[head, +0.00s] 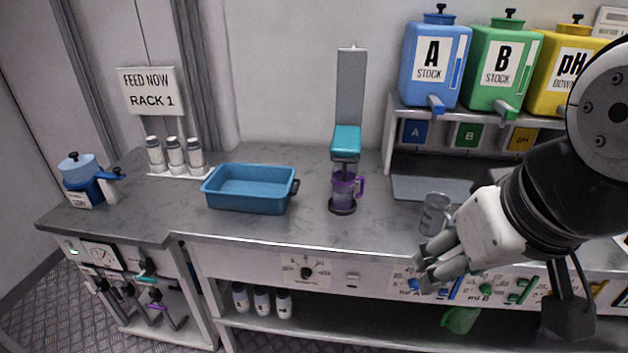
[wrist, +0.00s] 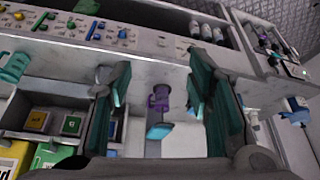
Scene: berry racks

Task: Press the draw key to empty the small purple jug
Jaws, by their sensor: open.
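The small purple jug (head: 342,186) stands upright on a dark round base under a teal head (head: 346,141) on a tall grey stand. In the wrist view, which looks inverted, the jug (wrist: 159,101) and teal head (wrist: 159,131) show between my fingers, beyond them. Whether the jug holds liquid is not visible. My gripper (head: 438,268) is open and empty, in front of the bench edge, right of and nearer than the jug. It also shows in the wrist view (wrist: 160,78). No key is clearly labelled as draw; a small pale switch (head: 352,277) sits on the front panel.
A grey mug (head: 435,214) stands close behind my gripper. A blue tray (head: 250,207) lies left of the stand. A dial (head: 307,272) and several coloured knobs line the front panel. Blue, green and yellow tanks (head: 436,62) stand on the right shelf.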

